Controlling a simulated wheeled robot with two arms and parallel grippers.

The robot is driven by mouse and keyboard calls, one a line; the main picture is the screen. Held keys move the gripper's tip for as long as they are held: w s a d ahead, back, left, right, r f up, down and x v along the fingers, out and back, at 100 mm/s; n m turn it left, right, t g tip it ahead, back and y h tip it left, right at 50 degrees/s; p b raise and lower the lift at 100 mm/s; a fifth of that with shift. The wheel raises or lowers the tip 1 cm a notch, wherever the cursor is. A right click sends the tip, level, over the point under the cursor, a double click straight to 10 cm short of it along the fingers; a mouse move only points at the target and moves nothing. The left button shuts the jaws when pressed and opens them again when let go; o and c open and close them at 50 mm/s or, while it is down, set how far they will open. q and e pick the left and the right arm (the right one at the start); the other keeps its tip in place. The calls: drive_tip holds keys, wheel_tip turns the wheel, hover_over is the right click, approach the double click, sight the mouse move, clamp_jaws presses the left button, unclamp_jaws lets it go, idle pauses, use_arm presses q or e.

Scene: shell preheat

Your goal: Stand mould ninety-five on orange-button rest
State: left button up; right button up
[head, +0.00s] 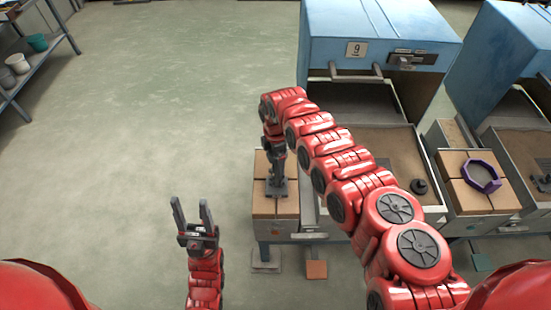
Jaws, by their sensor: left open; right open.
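My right gripper (277,187) is open and points down, low over a tan brick-topped rest (263,207) left of the blue furnace. I cannot tell whether it touches the bricks, and no mould shows between its fingers. An orange-brown square plate (316,269) lies on the floor in front of the furnace; I cannot tell whether it is the orange button. A purple ring-shaped mould (482,175) sits on another tan rest (480,201) at the right; no number on it is readable. My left gripper (191,205) is open and empty, above bare floor.
A blue furnace (379,25) labelled 9 stands behind a tray (395,148) with a small black round thing (419,187). Another blue furnace (512,50) is at right. Grey (266,258) and teal (482,262) plates lie on the floor.

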drive_tip(key=shift+d+r, duration=0.15)
drive_tip(key=shift+r, duration=0.2)
wheel_tip(320, 180, up, 11)
drive_tip(key=b, duration=0.4)
drive_tip(key=shift+f, duration=0.1)
drive_tip(key=shift+r, duration=0.3)
